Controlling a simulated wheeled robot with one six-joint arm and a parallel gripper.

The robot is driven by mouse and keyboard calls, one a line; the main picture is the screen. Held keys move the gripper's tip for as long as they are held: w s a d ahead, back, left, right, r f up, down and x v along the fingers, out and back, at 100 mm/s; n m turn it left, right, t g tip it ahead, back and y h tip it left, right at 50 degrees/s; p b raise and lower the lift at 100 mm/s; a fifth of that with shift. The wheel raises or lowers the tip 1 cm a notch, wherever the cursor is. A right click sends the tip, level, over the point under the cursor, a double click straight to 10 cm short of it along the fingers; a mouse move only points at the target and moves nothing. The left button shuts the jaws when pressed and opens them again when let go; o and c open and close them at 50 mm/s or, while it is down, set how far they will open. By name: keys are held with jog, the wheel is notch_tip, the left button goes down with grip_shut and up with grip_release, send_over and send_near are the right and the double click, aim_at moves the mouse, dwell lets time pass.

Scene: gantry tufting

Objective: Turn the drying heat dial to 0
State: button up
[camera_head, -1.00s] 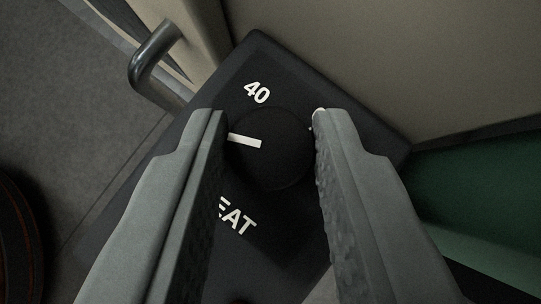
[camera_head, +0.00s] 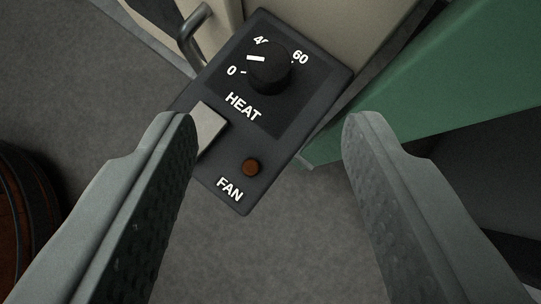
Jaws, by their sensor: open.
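The drying heat dial (camera_head: 270,72) is a round black knob with a white pointer line, on a dark control panel (camera_head: 320,85) near the top of the view. The pointer is directed left, between the 0 mark (camera_head: 231,70) and the partly hidden 40 mark (camera_head: 260,40). The 60 mark (camera_head: 300,58) is at its right. The word HEAT (camera_head: 242,106) is printed below it. My gripper (camera_head: 271,120) is open and empty. Its fingers are wide apart, back from the panel, with the dial ahead of the gap and touching neither finger.
A brown fan button (camera_head: 251,167) and a pale rectangular plate (camera_head: 210,128) are on the same panel below the dial. A metal handle (camera_head: 190,38) is at upper left. A green surface (camera_head: 440,75) is at right. Grey floor (camera_head: 110,85) lies at left and below.

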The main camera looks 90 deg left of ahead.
jog(key=v, duration=0.8)
jog(key=shift+d+r, duration=0.2)
